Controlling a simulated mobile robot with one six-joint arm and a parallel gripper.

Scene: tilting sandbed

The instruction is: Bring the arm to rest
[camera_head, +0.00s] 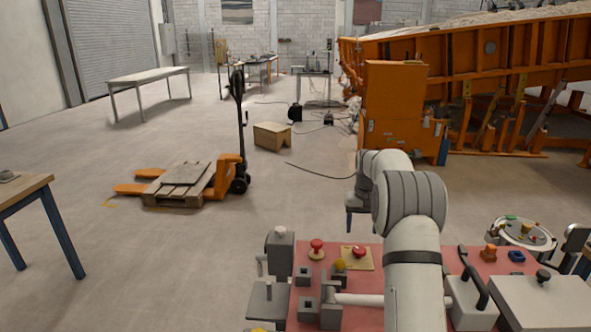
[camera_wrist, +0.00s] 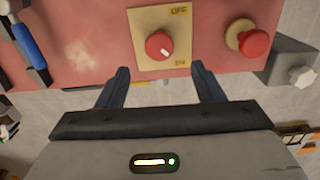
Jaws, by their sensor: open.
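My gripper (camera_wrist: 160,78) is open in the wrist view, its two dark fingers apart with nothing between them. The fingertips lie just short of a red rotary knob (camera_wrist: 160,46) on a cream plate marked OFF and ON; they appear apart from it. The knob's white mark points to the lower right, on the ON side. In the head view my arm (camera_head: 411,215) reaches up over the red panel and bends at a large grey joint. The gripper is hard to make out there. The knob also shows in the head view (camera_head: 359,251).
A red mushroom button (camera_wrist: 254,43) stands beside the knob. The red panel (camera_head: 305,310) carries several boxes and handles close to my arm. A large orange sandbed frame (camera_head: 398,100) stands beyond. A pallet jack (camera_head: 228,176) and a wooden box (camera_head: 272,136) are on open floor.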

